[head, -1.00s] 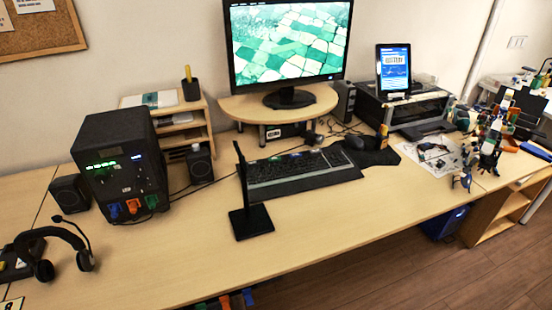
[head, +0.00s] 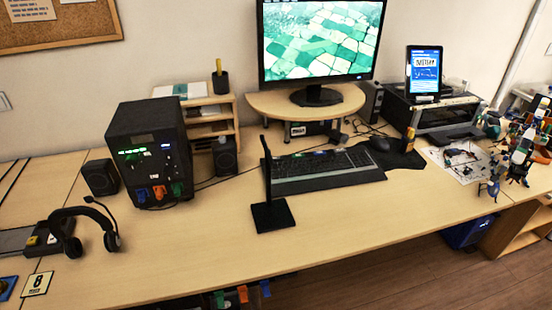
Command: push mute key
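No mute key can be made out by its label at this size. The black keyboard (head: 325,166) lies on the desk in front of the monitor, its single keys too small to read. At the far left, a dark flat box (head: 28,241) with small yellow and pale parts on top lies beside the black headset (head: 84,226), which partly covers it. A small cream card with a dark symbol (head: 37,284) lies in front of that box; its lettering is not readable. Neither of my grippers is in view.
A black stand (head: 272,214) rises in front of the keyboard. A black equipment box (head: 147,153) stands behind the headset, between two small speakers. The monitor (head: 319,42) and a tablet (head: 423,68) are at the back. The desk's front middle (head: 200,250) is clear.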

